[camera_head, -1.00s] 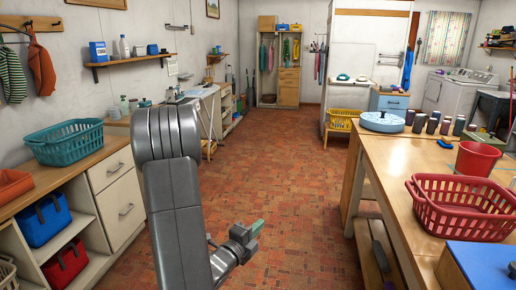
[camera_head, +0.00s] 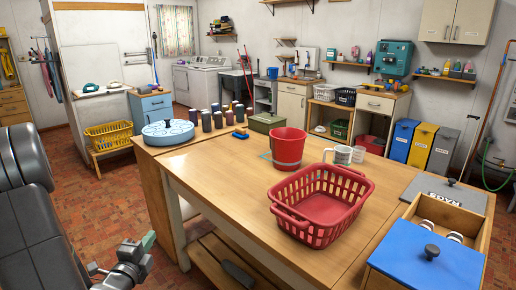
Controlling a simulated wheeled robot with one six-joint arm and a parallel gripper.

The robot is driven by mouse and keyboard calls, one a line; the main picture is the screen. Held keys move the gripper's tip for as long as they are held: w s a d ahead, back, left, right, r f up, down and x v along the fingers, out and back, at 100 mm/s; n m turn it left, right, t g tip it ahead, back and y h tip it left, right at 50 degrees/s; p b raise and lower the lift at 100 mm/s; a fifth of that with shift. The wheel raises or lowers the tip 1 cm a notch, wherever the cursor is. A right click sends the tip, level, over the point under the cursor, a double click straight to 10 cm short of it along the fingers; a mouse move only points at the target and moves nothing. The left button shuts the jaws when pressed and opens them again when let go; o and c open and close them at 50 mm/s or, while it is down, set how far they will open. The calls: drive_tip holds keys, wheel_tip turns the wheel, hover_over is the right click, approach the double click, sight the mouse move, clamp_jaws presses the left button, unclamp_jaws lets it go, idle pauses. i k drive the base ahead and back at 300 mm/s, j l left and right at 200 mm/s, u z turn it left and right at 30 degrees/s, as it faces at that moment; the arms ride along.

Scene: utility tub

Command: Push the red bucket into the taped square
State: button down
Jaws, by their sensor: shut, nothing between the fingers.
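The red bucket (camera_head: 289,149) stands upright on the wooden table, behind the red laundry basket. Thin blue tape (camera_head: 265,156) shows on the tabletop at the left of the bucket's base. The bucket hides the rest of the taped outline, so I cannot tell how much of its base lies inside. My gripper (camera_head: 148,241) is at the lower left, off the table's left side and lower than the tabletop, well apart from the bucket. It is shut and empty.
The red basket (camera_head: 319,204) stands in front of the bucket. A white mug (camera_head: 343,155) and a clear cup (camera_head: 358,154) are to its right. The table's front left is bare.

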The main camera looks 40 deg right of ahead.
sight(286, 144)
drive_tip(key=i+z, duration=0.2)
drive_tip(key=i, duration=0.35)
drive_tip(key=i+j+z, duration=0.15)
drive_tip(key=i, duration=0.35)
drive_tip(key=i+j+z, duration=0.2)
drive_tip(key=i, duration=0.35)
drive_tip(key=i+z, duration=0.25)
drive_tip(key=z, duration=0.2)
drive_tip(key=i+z, duration=0.3)
drive_tip(key=z, duration=0.15)
drive_tip(key=i+j+z, duration=0.2)
drive_tip(key=z, duration=0.25)
drive_tip(key=i+j+z, duration=0.25)
drive_tip(key=z, duration=0.2)
drive_tip(key=i+j+z, duration=0.35)
drive_tip(key=z, duration=0.15)
